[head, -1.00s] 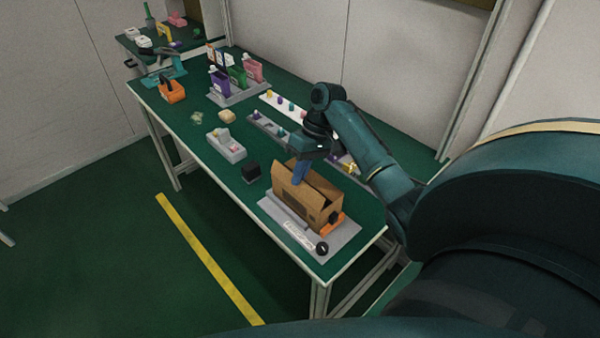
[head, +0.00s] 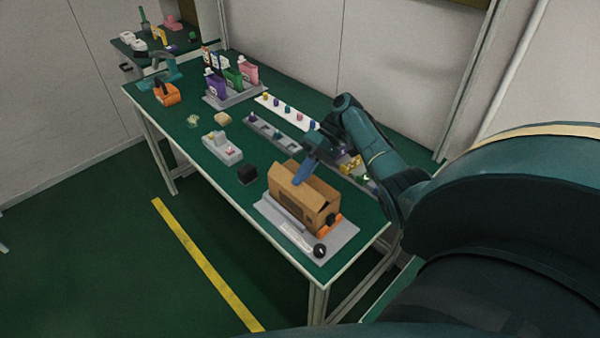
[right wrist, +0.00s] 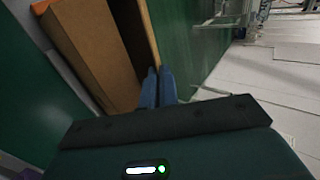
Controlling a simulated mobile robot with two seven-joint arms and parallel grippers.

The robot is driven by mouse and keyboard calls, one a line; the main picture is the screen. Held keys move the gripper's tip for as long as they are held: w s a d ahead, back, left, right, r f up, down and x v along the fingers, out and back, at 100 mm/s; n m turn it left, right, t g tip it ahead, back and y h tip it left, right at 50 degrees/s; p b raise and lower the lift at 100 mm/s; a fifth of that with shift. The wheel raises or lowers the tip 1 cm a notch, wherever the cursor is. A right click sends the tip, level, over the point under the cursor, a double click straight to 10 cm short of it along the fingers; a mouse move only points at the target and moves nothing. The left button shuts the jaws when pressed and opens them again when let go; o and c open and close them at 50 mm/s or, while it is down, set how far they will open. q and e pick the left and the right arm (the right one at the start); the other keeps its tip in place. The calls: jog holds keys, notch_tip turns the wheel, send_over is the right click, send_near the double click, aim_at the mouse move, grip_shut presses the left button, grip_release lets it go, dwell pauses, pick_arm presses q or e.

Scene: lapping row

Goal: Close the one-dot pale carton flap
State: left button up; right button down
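The brown carton (head: 291,212) stands on a grey base plate (head: 345,232) near the table's front right corner. A wide flap panel (head: 314,190) slopes over its top, and the near end looks partly open. The carton also shows in the right wrist view (right wrist: 85,40), with a dark gap along its top. I cannot make out any dot marks. My right gripper (head: 300,181) is at the carton's top; its blue fingers look shut, side by side. In the right wrist view the fingertips (right wrist: 158,70) are at the edge of a panel; contact is unclear. My left gripper is out of view.
A small black box (head: 247,174) and a grey tray (head: 222,150) stand left of the carton. Racks with small coloured pieces (head: 287,108) lie behind it. A black round knob (head: 320,251) sits on the plate's front corner.

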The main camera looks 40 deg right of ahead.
jog(key=shift+d+f+y+b, duration=0.2)
jog(key=shift+f+y+b, duration=0.15)
jog(key=shift+y+b, duration=0.15)
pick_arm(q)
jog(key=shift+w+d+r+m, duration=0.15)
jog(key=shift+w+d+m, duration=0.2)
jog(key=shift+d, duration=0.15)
pick_arm(e)
jog(key=shift+y, duration=0.4)
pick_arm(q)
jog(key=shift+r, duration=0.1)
pick_arm(e)
jog(key=shift+d, duration=0.1)
jog(key=c, duration=1.6)
grip_release()
jog(key=shift+c, duration=0.2)
